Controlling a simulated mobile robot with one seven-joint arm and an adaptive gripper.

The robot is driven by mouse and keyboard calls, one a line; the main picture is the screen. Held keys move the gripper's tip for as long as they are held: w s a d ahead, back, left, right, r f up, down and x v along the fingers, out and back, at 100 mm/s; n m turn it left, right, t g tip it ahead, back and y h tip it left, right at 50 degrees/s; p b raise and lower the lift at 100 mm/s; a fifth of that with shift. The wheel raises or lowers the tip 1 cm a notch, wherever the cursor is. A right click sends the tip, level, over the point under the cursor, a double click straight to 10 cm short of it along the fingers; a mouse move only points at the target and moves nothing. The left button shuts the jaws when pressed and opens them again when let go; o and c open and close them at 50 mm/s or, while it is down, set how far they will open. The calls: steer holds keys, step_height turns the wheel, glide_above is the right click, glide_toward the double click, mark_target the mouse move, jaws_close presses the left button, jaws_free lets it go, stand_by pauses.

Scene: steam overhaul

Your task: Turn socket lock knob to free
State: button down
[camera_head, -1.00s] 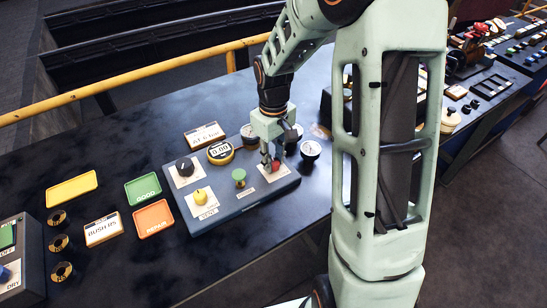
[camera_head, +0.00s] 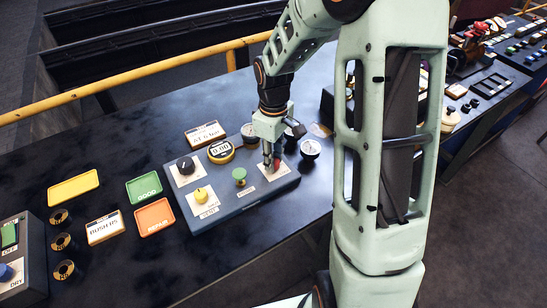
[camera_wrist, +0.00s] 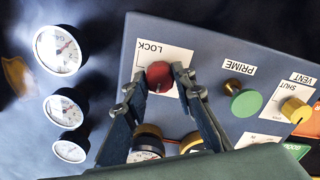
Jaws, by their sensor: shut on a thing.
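The red lock knob (camera_wrist: 159,76) stands on a white plate marked LOCK (camera_wrist: 172,55) on the blue-grey control panel (camera_wrist: 215,45). My gripper (camera_wrist: 167,82) has its two fingers on either side of this knob, shut on it. In the head view my gripper (camera_head: 271,160) reaches down to the right end of the panel, and its fingers hide most of the red knob. The knob's pointer direction cannot be made out.
A green PRIME knob (camera_wrist: 246,103) and a yellow VENT knob (camera_wrist: 295,110) are close by on the panel. Several gauges (camera_wrist: 60,50) stand beside it. A black knob (camera_head: 186,164) and a round display (camera_head: 221,151) are further left. Green (camera_head: 143,188) and orange (camera_head: 154,217) trays lie left of the panel.

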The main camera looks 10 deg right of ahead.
steer(key=c, duration=1.6)
jaws_free()
steer(key=shift+r, duration=0.1)
step_height(320, 180, up, 12)
